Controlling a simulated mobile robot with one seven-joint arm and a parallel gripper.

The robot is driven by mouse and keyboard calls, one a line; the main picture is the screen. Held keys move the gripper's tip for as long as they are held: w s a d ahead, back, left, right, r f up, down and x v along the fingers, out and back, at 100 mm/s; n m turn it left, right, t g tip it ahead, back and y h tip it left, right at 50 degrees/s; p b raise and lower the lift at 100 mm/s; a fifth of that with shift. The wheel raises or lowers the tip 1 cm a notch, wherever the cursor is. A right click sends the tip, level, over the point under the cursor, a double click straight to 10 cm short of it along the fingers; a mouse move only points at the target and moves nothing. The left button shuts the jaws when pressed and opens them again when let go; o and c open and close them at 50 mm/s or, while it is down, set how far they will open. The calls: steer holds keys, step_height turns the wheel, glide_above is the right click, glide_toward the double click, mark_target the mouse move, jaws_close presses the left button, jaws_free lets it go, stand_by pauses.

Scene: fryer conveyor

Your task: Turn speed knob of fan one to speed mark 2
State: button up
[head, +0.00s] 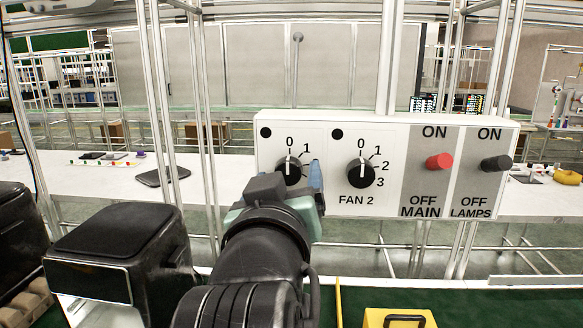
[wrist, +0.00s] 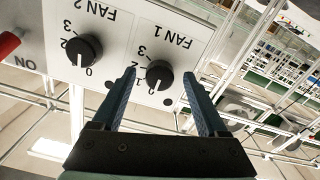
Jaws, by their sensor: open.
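The fan 1 speed knob (head: 285,166) is black and round with a white pointer line, on the left of the white control panel (head: 380,123). Its pointer stands at or close to the 0 mark. The arm hides its lower part and the marks 2 and 3 in the head view. The wrist view shows the panel upside down, with the fan 1 knob (wrist: 160,76) between my fingertips. My gripper (wrist: 159,73) is open, one finger on each side of the knob, and I cannot tell whether either touches it. A blue finger of my gripper (head: 306,178) shows right of the knob in the head view.
The fan 2 knob (head: 361,173) is close on the right, pointing at 0. Further right are the red main switch (head: 439,161) and the black lamps switch (head: 496,163). A yellow box (head: 400,318) is below. Metal posts (head: 205,110) stand to the left.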

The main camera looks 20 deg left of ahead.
steer(key=shift+w, duration=0.25)
steer(key=shift+r, duration=0.1)
steer(key=shift+s, duration=0.1)
jaws_close()
